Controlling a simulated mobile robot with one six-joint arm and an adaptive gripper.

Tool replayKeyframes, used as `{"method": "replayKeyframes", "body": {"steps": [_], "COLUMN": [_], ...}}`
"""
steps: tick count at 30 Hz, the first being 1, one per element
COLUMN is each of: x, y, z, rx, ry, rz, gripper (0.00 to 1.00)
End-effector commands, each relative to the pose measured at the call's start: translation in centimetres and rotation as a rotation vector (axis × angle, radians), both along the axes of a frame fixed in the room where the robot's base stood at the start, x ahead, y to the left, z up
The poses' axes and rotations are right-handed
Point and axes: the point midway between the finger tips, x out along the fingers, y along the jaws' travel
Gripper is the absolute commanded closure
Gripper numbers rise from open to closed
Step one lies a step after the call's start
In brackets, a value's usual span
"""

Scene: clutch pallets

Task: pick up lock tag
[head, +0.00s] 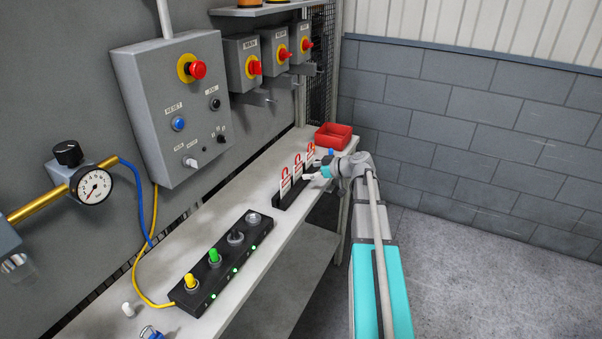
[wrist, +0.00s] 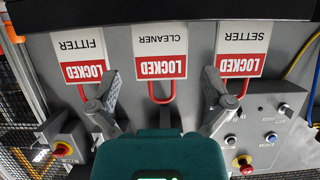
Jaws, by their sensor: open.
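Three lock tags stand in a row in a black rack (head: 283,204) on the bench. In the wrist view they appear upside down: the FITTER tag (wrist: 78,45), the CLEANER tag (wrist: 160,45) and the SETTER tag (wrist: 241,45), each white with a red LOCKED band and a red shackle loop. My gripper (wrist: 160,82) is open, its fingers on either side of the CLEANER tag's shackle and apart from it. The fingers overlap the inner edges of the outer tags in that view. In the head view, my gripper (head: 318,172) is beside the rack on its right.
A red bin (head: 333,138) sits behind the rack at the bench's far end. A black button strip (head: 222,262) with yellow, green and grey knobs lies nearer on the bench (head: 185,248). Control boxes with red buttons, including a large one (head: 172,105), hang on the wall at left.

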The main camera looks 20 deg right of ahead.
Motion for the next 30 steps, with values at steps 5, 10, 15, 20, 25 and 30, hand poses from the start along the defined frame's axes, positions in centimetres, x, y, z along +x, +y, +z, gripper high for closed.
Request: {"method": "replayKeyframes", "body": {"steps": [5,10,15,20,25,30], "x": [0.5,1.9,3.3,3.9,3.9,3.9], "y": [0.4,1.4,2.5,2.9,3.0,3.0], "z": [-0.3,-1.1,-1.8,-1.9,-1.9,-1.9], "rx": [0.0,0.001,0.0,0.0,0.0,0.0], "ry": [0.0,0.0,-0.001,-0.001,-0.001,-0.001], "rz": [0.001,0.002,0.002,0.0,0.0,0.001], "gripper": [0.0,0.0,0.0,0.0,0.0,0.0]}}
